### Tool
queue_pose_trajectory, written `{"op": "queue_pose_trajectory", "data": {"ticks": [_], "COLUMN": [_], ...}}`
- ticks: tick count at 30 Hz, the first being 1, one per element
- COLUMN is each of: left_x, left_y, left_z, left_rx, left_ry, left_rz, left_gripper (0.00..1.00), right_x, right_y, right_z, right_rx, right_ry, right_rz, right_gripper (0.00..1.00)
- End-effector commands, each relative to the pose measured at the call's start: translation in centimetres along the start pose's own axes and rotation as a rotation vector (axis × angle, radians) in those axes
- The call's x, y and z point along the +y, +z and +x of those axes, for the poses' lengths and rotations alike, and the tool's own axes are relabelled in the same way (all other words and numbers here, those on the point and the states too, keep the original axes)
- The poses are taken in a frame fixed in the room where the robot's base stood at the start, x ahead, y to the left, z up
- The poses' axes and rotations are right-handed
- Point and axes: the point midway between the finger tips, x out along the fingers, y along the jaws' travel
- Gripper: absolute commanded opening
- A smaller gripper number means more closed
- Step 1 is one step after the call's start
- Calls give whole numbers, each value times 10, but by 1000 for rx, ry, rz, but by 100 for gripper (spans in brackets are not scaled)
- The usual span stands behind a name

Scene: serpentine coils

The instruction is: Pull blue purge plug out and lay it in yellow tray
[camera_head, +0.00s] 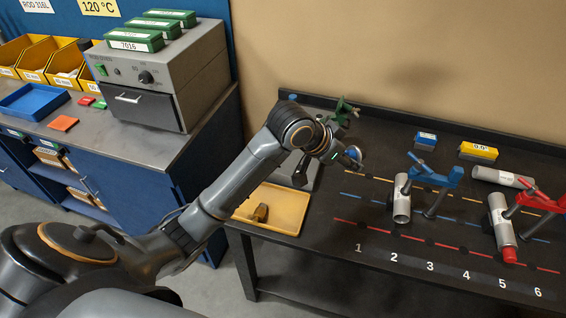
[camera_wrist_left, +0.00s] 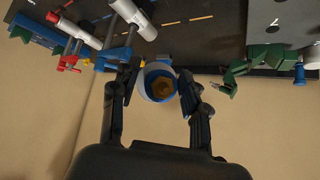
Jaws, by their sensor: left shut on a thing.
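My left gripper (camera_head: 346,157) comes in from the left and is raised above the dark bench, to the right of the yellow tray. It is shut on a round blue part that I take for the blue purge plug (camera_head: 354,153). In the left wrist view the plug (camera_wrist_left: 147,86) sits between the two fingers, with a blue and pale ring around a brass-coloured middle. The yellow tray (camera_head: 283,221) lies on the bench's left end, with a brass fitting (camera_head: 261,212) in it. My right gripper is not in view.
A grey plate with a green clamp (camera_head: 343,110) stands behind my left gripper. To the right, a blue clamp (camera_head: 428,176) and a red clamp (camera_head: 538,201) stand beside pale tubes. A grey oven (camera_head: 158,85) stands on the left cabinet. The tray's right part is bare.

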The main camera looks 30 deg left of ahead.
Motion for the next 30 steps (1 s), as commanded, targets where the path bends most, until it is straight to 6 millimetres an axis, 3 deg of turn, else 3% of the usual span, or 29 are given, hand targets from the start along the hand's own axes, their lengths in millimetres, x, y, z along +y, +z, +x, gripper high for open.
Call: {"op": "queue_pose_trajectory", "data": {"ticks": [1,6,12,18,30], "left_x": [-11,-48,-93,-110,-110], "left_y": [12,78,136,157,178], "left_z": [4,21,15,11,32], "left_rx": [-59,-209,-310,-340,-341], "left_ry": [20,64,36,21,20], "left_rz": [34,92,60,33,32], "left_gripper": [0,0,0,0,0], "right_x": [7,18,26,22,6], "right_y": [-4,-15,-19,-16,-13], "right_z": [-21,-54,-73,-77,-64], "right_rx": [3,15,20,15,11], "right_ry": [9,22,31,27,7], "right_rz": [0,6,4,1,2], "right_gripper": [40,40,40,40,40]}}
